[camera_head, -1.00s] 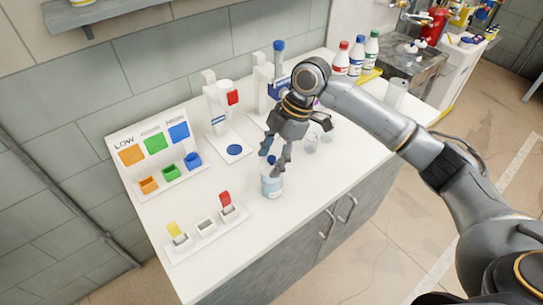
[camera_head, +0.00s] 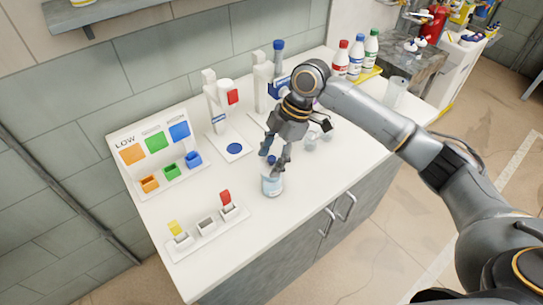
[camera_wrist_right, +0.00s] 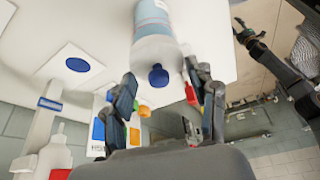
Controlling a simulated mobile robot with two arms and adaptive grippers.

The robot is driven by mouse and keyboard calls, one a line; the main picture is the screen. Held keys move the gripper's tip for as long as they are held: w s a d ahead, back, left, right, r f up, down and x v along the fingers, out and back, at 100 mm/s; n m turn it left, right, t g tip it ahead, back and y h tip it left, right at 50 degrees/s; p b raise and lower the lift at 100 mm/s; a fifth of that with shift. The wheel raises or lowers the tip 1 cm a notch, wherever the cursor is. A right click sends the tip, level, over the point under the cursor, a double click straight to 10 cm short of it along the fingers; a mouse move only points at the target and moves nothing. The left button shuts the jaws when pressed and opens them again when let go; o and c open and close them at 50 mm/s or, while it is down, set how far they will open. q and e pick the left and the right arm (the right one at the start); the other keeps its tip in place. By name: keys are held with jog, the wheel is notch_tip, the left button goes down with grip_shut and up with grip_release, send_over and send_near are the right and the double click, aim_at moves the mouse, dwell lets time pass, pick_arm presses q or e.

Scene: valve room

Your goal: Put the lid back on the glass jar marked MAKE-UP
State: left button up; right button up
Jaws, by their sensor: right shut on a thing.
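The glass jar (camera_head: 272,187), with a pale blue and white label, stands upright near the front edge of the white counter. Its lid with a round blue knob shows at the jar's mouth in the wrist view (camera_wrist_right: 158,76); I cannot tell whether it is fully seated. My right gripper (camera_head: 273,161) points down over the jar, its two fingers on either side of the knob, shut on the lid. The fingers hide part of the lid in the head view. The label's writing is not readable. My left gripper (camera_wrist_right: 248,32) shows small in the wrist view, away from the counter, its fingers apart.
Left of the jar are a rack with yellow, white and red pieces (camera_head: 207,228) and a colour board with small bins (camera_head: 155,150). Dispenser stands (camera_head: 225,115) are behind. Clear glassware (camera_head: 311,143) stands close to the gripper. Bottles (camera_head: 356,55) stand at the back right.

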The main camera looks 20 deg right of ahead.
jog(key=shift+p, duration=0.5)
dwell(0.5)
jog(key=o, duration=1)
jog(key=shift+o, duration=0.2)
jog(key=o, duration=0.3)
jog(key=shift+o, duration=0.2)
jog(key=shift+r+p, duration=3.55)
jog(key=shift+p, duration=0.25)
